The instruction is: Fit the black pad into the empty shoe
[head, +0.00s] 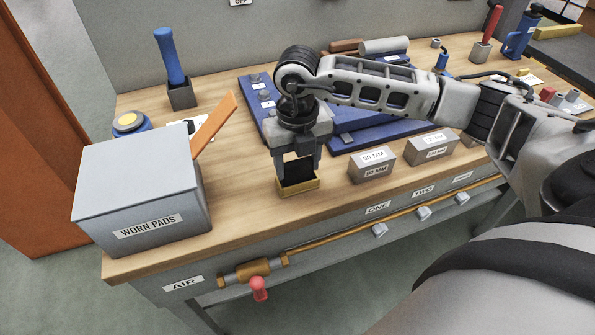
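My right gripper (298,174) points down over the front of the bench, its fingers on either side of a black pad (298,172). The gripper appears shut on the pad. A small brass-coloured holder (298,190), which looks like the shoe, is directly below the fingertips near the bench's front edge. The pad's lower end is at or inside the holder's rim; I cannot tell how deep it sits. My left gripper is out of view.
A grey box marked WORN PADS (140,180) stands left, with an orange strip (214,125) behind it. Two small grey labelled boxes (372,170) (430,150) stand right. Blue boards (365,135) lie behind my gripper. An air pipe with a red-handled valve (258,285) runs along the front.

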